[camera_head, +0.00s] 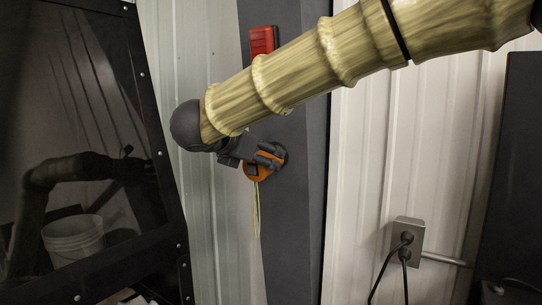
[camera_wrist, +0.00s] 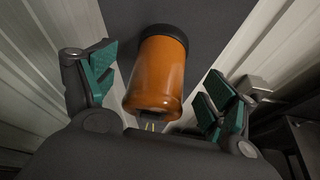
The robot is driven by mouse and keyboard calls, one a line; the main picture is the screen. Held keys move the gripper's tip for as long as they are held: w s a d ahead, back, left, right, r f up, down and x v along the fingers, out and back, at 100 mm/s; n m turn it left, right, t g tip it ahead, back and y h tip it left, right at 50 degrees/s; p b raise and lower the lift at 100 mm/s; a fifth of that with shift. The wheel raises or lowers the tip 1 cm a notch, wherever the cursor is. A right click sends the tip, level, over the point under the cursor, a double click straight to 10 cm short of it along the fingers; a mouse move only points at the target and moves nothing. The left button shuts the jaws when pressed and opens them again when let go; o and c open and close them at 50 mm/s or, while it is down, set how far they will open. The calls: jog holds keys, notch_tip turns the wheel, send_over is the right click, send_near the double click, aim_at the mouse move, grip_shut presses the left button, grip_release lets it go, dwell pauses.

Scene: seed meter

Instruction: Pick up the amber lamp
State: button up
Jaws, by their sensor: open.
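The amber lamp (camera_head: 250,171) is an orange, rounded body with a dark cap, against the dark grey post (camera_head: 290,225). In the wrist view the lamp (camera_wrist: 158,72) fills the middle, cap away from me. A thin yellow cord hangs below it in the head view. My gripper (camera_head: 265,157) is at the lamp and covers part of it. In the wrist view my gripper (camera_wrist: 163,73) is open, with one green-padded finger on each side of the lamp. Gaps show between the pads and the lamp. How the lamp is held on the post is hidden.
A red device (camera_head: 262,40) is on the post above my arm. A black-framed dark panel (camera_head: 80,110) stands at the left. A metal outlet box (camera_head: 407,240) with black plugs and cords is on the white corrugated wall (camera_head: 370,180) at the right.

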jog(key=shift+w+d+p, duration=0.3)
jog(key=p+x, duration=0.1)
jog(key=x, duration=0.2)
jog(key=shift+w+f, duration=0.3)
jog(key=shift+f, duration=0.05)
jog(key=shift+s+r, duration=0.1)
jog(key=shift+s, duration=0.1)
jog(key=shift+c, duration=0.2)
jog(key=shift+w, duration=0.15)
jog(key=c, duration=1.2)
